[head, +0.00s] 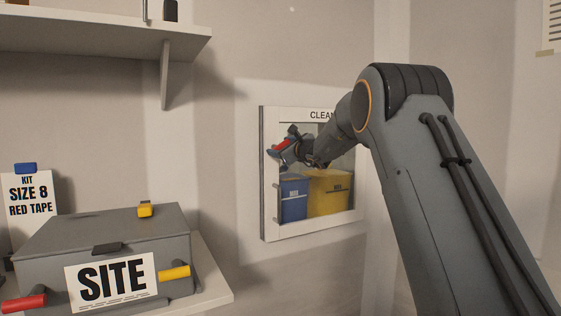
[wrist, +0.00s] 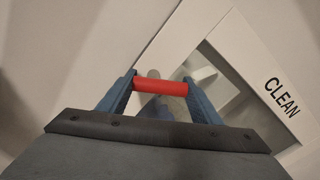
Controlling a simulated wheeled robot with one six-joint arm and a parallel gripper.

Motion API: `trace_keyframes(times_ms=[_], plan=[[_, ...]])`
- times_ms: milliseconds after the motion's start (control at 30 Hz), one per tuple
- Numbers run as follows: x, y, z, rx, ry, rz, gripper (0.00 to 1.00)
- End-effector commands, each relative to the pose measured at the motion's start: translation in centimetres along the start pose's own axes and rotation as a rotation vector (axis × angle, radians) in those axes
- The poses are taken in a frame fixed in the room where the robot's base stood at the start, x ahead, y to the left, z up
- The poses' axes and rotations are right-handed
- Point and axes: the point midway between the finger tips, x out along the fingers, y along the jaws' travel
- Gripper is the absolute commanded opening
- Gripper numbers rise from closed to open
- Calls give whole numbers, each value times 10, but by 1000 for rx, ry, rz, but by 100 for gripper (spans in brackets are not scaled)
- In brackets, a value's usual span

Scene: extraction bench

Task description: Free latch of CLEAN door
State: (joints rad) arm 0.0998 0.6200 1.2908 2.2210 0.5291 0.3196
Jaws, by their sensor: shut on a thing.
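The CLEAN door (head: 268,215) is a white-framed hatch with a window, set in the back wall. It looks shut. Its frame also shows in the wrist view (wrist: 249,60), tilted, with the word CLEAN. My gripper (head: 281,145) is at the upper left of the door. In the wrist view its blue fingers (wrist: 160,90) are shut on a short red bar (wrist: 172,88), which lies across between them. The bar looks like the latch handle; a grey rounded piece shows just behind it. How the bar joins the door is hidden.
Behind the window stand a blue bin (head: 293,200) and a yellow bin (head: 328,195). At left, a grey SITE box (head: 60,243) with red and yellow handles sits on a shelf (head: 215,285), near a KIT sign (head: 30,205). An upper shelf (head: 100,37) juts out above.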

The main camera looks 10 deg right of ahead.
Motion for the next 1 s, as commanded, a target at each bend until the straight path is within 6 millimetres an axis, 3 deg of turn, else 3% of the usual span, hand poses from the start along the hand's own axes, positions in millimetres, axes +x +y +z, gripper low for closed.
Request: trace_keyframes(times_ms=[1000], plan=[[1,4,3,-668,-1,-2,36]])
